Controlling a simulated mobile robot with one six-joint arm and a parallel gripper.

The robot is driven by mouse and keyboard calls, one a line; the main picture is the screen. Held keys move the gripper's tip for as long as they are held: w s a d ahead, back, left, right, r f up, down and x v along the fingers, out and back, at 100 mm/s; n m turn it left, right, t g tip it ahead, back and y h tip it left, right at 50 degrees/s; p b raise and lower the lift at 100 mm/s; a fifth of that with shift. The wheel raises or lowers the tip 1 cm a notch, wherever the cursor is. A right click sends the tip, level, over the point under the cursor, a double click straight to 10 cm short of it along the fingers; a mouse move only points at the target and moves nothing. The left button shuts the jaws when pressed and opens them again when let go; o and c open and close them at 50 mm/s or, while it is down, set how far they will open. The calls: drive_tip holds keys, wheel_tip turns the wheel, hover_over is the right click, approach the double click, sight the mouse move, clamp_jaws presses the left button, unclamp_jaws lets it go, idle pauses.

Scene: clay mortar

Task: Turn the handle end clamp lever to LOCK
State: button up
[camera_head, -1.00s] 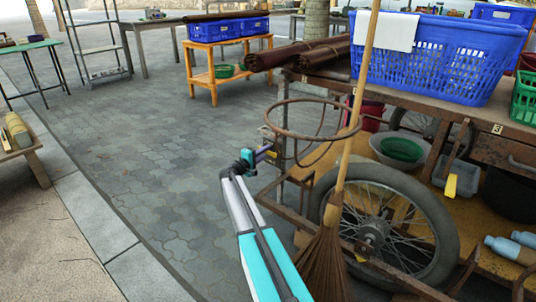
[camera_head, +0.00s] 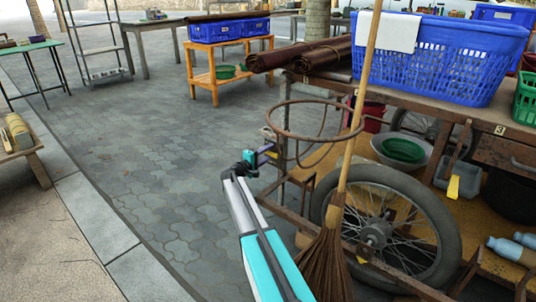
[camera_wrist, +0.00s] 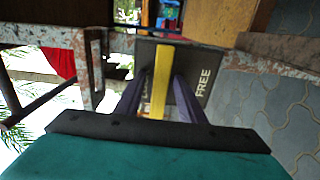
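In the wrist view a yellow lever (camera_wrist: 163,75) stands out in front of a dark plate (camera_wrist: 205,68). The word FREE is on the plate right of the lever. Other lettering by the lever's lower left is partly covered. My gripper (camera_wrist: 162,82) has its two purple fingers on either side of the lever, with a narrow gap showing at the left. It looks open around the lever, not shut on it. In the head view my gripper (camera_head: 264,154) is at the cart's left end, below the rusty ring (camera_head: 312,118); the lever is too small to make out there.
A broom (camera_head: 348,170) leans close right of my arm, before the cart wheel (camera_head: 432,205). A blue basket (camera_head: 435,60) stands on the cart top. A rusty, paint-worn frame bar (camera_wrist: 40,36) crosses the wrist view. The paving (camera_head: 130,150) to the left is clear.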

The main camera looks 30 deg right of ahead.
drive_tip(key=p+v, duration=0.5)
drive_tip(key=v, duration=0.8)
drive_tip(key=shift+s+a, duration=0.2)
drive_tip(key=shift+a, duration=0.05)
drive_tip(key=shift+r, duration=0.1)
